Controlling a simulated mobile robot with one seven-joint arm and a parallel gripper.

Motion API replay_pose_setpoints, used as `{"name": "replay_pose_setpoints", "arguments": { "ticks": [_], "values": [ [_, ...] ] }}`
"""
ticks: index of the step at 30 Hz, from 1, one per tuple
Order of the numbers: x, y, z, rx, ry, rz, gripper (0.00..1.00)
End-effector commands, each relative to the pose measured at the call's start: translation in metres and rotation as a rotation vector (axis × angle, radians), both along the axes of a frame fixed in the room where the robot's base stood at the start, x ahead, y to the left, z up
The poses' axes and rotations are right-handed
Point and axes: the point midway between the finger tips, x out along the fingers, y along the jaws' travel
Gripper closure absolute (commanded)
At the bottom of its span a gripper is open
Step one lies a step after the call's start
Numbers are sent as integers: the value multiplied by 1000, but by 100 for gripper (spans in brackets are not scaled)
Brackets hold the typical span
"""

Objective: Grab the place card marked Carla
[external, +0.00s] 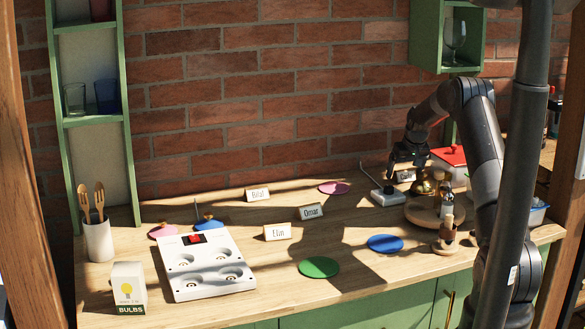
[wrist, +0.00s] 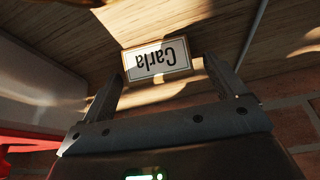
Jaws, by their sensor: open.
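The place card marked Carla (wrist: 157,60) lies in the wrist view on the wooden table, its lettering upside down in the picture. My gripper (wrist: 164,78) is open, and the card shows between and just beyond its two fingertips. I cannot tell whether the fingers touch it. In the external view my gripper (external: 408,158) is low over the back right of the table. A pale card (external: 405,176) shows just below it, partly hidden, its name too small to read.
A white box with a red lid (external: 450,156) stands close right of my gripper. A small white device (external: 388,196) with an upright rod is in front. A round wooden tray (external: 422,214) holds several items. Cards marked Bilal (external: 257,195), Omar (external: 311,211) and Elin (external: 278,232) stand further left.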

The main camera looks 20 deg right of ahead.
Motion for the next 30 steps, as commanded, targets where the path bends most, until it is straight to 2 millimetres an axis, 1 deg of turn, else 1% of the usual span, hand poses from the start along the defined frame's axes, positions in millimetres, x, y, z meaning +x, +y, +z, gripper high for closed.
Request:
{"name": "replay_pose_setpoints", "arguments": {
  "ticks": [3, 9, 26, 30],
  "values": [
    [2, 0, -5, 0, -1, 0, 11],
    [2, 0, -4, 0, -1, 0, 12],
    [2, 0, -4, 0, -1, 0, 58],
    [2, 0, -4, 0, -1, 0, 59]
  ]
}}
